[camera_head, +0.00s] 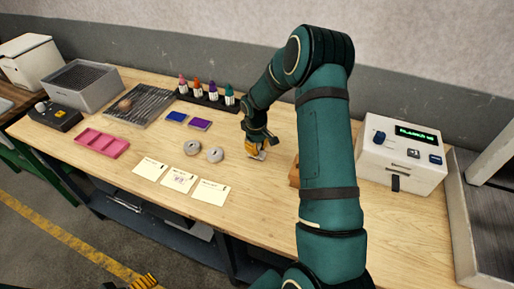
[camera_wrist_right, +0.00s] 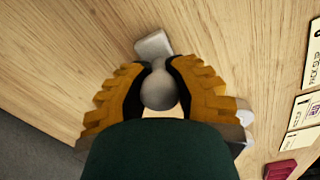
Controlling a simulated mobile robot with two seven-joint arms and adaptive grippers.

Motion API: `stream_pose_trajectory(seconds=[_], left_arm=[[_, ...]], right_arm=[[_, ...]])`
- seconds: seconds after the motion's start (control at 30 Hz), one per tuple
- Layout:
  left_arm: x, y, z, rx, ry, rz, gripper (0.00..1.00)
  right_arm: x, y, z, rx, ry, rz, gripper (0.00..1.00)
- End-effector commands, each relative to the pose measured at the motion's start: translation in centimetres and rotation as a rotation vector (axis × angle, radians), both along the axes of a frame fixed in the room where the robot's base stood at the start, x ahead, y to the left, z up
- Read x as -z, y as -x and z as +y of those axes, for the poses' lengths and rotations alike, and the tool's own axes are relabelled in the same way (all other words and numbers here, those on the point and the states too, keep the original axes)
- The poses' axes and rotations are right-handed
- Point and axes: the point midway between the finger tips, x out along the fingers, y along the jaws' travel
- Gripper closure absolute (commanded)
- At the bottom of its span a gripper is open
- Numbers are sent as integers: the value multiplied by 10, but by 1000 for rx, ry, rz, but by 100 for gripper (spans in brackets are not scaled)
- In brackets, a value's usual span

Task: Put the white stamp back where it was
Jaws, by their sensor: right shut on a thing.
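The white stamp (camera_wrist_right: 158,92) shows in the right wrist view as a pale rounded handle with a flat base (camera_wrist_right: 153,46). My right gripper (camera_wrist_right: 157,78) is shut on its handle, with the orange fingers on either side. In the head view my right gripper (camera_head: 257,147) points down over the middle of the table, and a small pale part of the stamp (camera_head: 261,156) shows under the fingers. I cannot tell whether the base touches the wood. Of my left gripper (camera_head: 145,282), only orange finger parts show at the bottom edge, below the table front.
Two grey round objects (camera_head: 203,151) lie left of the right gripper, with several cards (camera_head: 179,180) in front. Ink pads (camera_head: 199,124) and a bottle rack (camera_head: 210,98) are behind. A brown block (camera_head: 293,173) is partly hidden by my arm. A white device (camera_head: 400,157) stands right.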

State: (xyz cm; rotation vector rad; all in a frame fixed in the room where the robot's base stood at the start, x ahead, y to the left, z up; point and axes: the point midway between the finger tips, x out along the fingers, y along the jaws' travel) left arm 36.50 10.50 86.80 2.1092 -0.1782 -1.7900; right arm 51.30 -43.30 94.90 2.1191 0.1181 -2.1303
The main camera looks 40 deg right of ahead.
Motion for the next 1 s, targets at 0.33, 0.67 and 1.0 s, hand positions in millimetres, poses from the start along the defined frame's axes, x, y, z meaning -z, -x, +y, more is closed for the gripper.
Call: stream_pose_trajectory(seconds=[0.33,0.67,1.0], left_arm=[[3,0,0,0,-1,0,11],[3,0,0,0,-1,0,11],[-2,0,0,0,0,0,11]], right_arm=[[3,0,0,0,0,0,57],[2,0,0,0,0,0,52],[-43,-1,1,0,1,-4,52]])
